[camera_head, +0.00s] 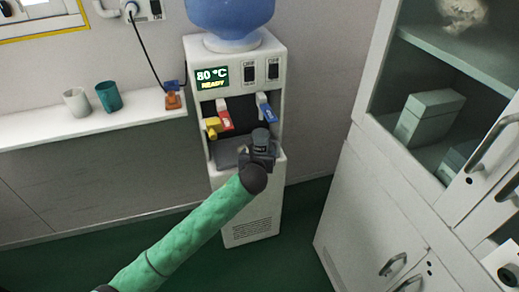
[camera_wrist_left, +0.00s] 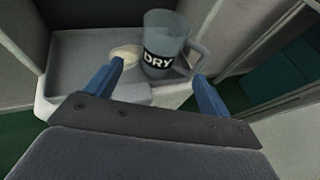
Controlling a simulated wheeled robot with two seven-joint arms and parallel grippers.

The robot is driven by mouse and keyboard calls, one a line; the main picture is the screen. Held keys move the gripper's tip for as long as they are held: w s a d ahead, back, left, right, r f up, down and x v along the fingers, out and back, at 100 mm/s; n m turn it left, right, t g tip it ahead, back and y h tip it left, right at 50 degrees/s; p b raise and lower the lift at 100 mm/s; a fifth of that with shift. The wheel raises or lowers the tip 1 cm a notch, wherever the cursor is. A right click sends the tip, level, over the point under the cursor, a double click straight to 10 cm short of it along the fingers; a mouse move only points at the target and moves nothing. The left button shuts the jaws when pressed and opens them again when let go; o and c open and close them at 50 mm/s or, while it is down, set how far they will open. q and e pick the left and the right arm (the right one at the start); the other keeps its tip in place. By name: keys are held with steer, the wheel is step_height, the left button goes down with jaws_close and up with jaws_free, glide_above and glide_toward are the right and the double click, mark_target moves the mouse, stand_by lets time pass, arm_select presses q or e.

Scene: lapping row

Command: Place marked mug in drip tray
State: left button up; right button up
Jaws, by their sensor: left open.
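The marked mug (camera_wrist_left: 166,38) is grey with a dark band reading DRY and a handle on its right in the left wrist view. It also shows small in the head view (camera_head: 261,137), upright over the right part of the drip tray. The drip tray (camera_head: 228,158) is the grey shelf under the dispenser's taps; it also shows in the left wrist view (camera_wrist_left: 80,90). My left gripper (camera_wrist_left: 155,88) is open, its blue fingertips apart on the near side of the mug. In the head view it (camera_head: 259,153) is just below the mug.
The water dispenser (camera_head: 246,205) has a yellow-and-red tap (camera_head: 219,118) and a blue tap (camera_head: 265,107) above the tray. A white mug (camera_head: 76,102) and a teal mug (camera_head: 109,97) stand on the left ledge (camera_head: 40,132). A cabinet (camera_head: 365,205) stands at right.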

arm_select(q)
steer(key=s+a+f+n+g+h, duration=0.1)
steer(key=s+a+f+n+g, duration=0.1)
steer(key=s+f+n, duration=1.5)
steer(key=s+a+f+n+g+h, duration=0.1)
steer(key=s+f+n+g, duration=0.3)
steer(key=s+f+n, duration=1.3)
steer(key=s+a+f, duration=0.1)
steer(key=s+f, duration=0.1)
steer(key=s, duration=0.7)
steer(key=shift+a+f+n+g+h, duration=0.15)
steer(key=shift+f+n+g+h, duration=0.05)
steer(key=shift+n+g+h, duration=0.2)
arm_select(e)
steer(key=shift+s+r, duration=0.1)
steer(key=shift+r, duration=0.25)
steer(key=shift+w+r, duration=0.15)
steer(key=shift+w, duration=0.25)
